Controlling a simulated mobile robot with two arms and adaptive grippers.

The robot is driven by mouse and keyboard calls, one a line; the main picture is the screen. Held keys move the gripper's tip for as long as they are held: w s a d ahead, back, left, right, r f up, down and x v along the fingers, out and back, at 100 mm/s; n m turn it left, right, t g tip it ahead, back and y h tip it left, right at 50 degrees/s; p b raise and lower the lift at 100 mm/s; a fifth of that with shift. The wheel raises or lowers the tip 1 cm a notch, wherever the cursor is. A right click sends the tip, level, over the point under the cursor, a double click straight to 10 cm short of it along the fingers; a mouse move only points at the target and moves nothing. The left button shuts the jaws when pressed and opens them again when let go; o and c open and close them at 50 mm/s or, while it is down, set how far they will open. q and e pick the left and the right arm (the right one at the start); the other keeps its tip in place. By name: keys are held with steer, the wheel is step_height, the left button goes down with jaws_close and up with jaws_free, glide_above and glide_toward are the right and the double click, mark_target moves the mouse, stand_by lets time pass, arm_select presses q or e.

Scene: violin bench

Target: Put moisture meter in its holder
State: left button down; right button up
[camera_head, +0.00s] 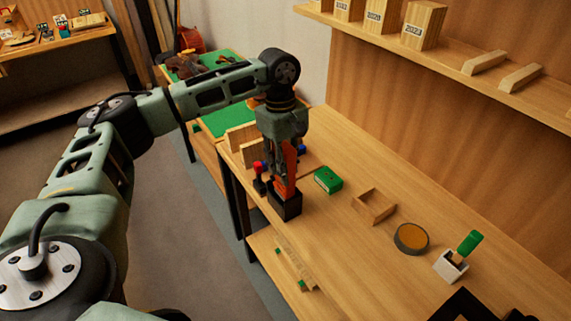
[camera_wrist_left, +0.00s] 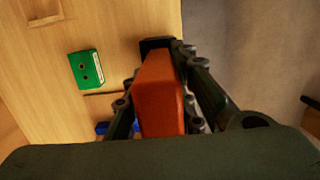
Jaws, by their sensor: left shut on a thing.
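The moisture meter (camera_head: 284,182) is a long orange block, held by my left gripper (camera_head: 288,160). In the left wrist view the orange meter (camera_wrist_left: 160,95) lies between both fingers of the left gripper (camera_wrist_left: 158,110). A small black box (camera_head: 288,206), which looks like the holder, stands on the bench directly below. The meter's lower end meets the box's top; I cannot tell how far inside it is. In the left wrist view the black holder (camera_wrist_left: 155,44) shows just past the meter's far end. My right gripper cannot be made out.
A green box (camera_head: 328,180), a wooden tray (camera_head: 374,206), a round tin (camera_head: 411,238) and a white holder (camera_head: 450,266) with a green-handled tool stand to the right. A red-topped item (camera_head: 258,178) is close left. The bench edge is near the black box.

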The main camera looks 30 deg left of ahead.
mark_target(283, 143)
arm_select(q)
steer(key=shift+f+b, duration=1.15)
steer(key=shift+f, duration=0.45)
steer(key=c, duration=1.4)
jaws_free()
steer(key=r, duration=0.4)
steer(key=a+r, duration=0.1)
steer(key=r, duration=0.7)
steer(key=shift+w+a, duration=0.2)
steer(key=shift+w, duration=0.15)
